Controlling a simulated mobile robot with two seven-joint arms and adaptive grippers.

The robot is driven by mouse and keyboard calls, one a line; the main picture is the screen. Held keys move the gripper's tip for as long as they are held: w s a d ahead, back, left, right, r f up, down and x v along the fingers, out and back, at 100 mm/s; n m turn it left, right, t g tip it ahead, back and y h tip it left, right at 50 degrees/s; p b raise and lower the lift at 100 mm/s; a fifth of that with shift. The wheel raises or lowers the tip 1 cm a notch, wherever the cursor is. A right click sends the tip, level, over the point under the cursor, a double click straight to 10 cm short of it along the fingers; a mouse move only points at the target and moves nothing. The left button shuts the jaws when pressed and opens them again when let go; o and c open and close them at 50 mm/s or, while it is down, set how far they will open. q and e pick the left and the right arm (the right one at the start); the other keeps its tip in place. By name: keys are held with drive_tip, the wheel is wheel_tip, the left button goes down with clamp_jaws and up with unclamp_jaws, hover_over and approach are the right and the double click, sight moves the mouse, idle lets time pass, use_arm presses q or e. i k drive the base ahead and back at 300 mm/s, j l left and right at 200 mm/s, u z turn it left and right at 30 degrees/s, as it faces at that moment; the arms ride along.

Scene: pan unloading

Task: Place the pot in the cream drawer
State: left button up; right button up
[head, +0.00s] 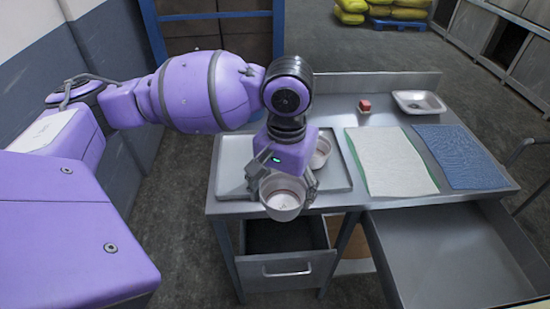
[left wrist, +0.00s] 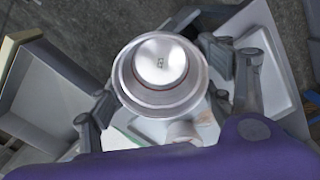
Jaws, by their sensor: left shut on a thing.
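My left gripper (head: 283,186) is shut on a small pale metal pot (head: 283,205). It holds the pot near the table's front edge, above the open smaller drawer (head: 290,268), which has a grey front and a dark inside. In the left wrist view the pot (left wrist: 160,70) sits between the fingers. The larger drawer (head: 440,255) stands open and empty at the right. In the left wrist view its front edge looks cream (left wrist: 20,42); in the head view that front is out of frame. My right gripper is not in view.
A second pot (head: 321,150) stands on the metal tray (head: 233,155), partly behind my gripper. On the table (head: 392,120) lie a white-green cloth (head: 390,160), a blue cloth (head: 458,157), a red block (head: 365,106) and a white dish (head: 420,102).

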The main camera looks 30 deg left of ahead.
sight(440, 246)
drive_tip(key=i+l+z, duration=0.35)
drive_tip(key=l, duration=0.15)
drive_tip(key=i+l+z, duration=0.35)
